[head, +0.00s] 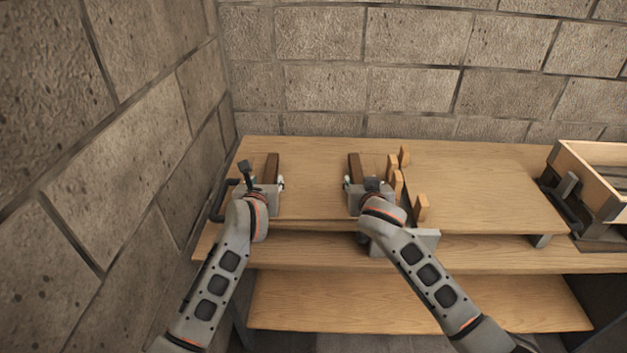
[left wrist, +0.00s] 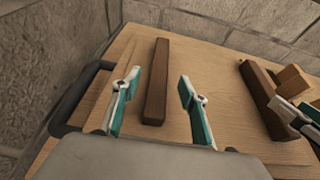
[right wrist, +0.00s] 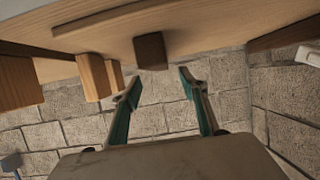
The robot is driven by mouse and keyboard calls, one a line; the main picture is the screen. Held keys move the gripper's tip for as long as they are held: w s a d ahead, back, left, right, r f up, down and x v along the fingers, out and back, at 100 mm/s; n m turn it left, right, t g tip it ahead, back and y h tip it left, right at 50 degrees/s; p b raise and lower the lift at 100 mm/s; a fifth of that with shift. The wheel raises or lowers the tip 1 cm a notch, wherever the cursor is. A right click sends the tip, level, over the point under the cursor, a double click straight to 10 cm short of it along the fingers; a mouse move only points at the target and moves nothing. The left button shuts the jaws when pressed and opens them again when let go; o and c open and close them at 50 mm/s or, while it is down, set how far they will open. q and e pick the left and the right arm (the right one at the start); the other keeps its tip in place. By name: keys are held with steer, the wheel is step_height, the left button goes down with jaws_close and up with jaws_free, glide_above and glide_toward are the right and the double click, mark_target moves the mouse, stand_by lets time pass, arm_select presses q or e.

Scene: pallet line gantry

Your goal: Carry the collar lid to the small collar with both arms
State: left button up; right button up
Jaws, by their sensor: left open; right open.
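A pale wooden board (head: 315,175), which looks like the collar lid, lies flat on the bench; its outline blends with the bench top. Two dark brown bars stand on it, a left bar (head: 272,165) and a right bar (head: 354,166). My left gripper (head: 265,184) is open, its fingers (left wrist: 159,82) apart on either side of the left bar (left wrist: 156,75) in the wrist view. My right gripper (head: 367,184) is open at the near end of the right bar, which shows just beyond its fingers (right wrist: 159,76). The small collar is probably the wooden frame (head: 582,165) at the right.
Several light wooden blocks (head: 421,207) stand close right of my right gripper. Black handles show at the left (head: 218,200) and right (head: 566,190). Stone walls (head: 330,90) close off the back and left. Bare wood lies between the blocks and the frame.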

mark_target(269, 175)
arm_select(q)
steer(key=shift+x, duration=4)
arm_select(e)
steer(key=shift+x, duration=3.95)
arm_select(q)
jaws_close()
arm_select(e)
jaws_close()
